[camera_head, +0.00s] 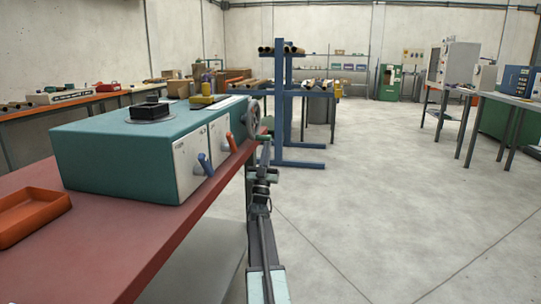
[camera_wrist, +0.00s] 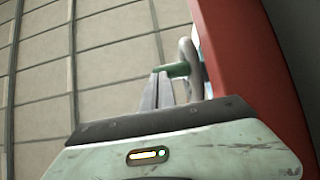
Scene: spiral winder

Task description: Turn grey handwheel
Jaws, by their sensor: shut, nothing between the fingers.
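The grey handwheel (camera_head: 253,118) is upright on the right end of the teal machine (camera_head: 115,150). In the wrist view the handwheel (camera_wrist: 190,62) appears edge-on, with a green handle (camera_wrist: 173,70) sticking out to the left. My gripper (camera_head: 265,150) is just below the handwheel, off the bench edge. In the wrist view my gripper (camera_wrist: 160,76) has its fingers together with nothing between them. The fingertips are right beside the green handle; I cannot tell whether they touch it.
The red bench (camera_head: 95,240) carries the machine, whose front has a blue lever (camera_head: 206,164) and an orange lever (camera_head: 231,142). An orange tray (camera_head: 30,213) sits at the left. A blue rack (camera_head: 281,120) stands behind. The floor to the right is open.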

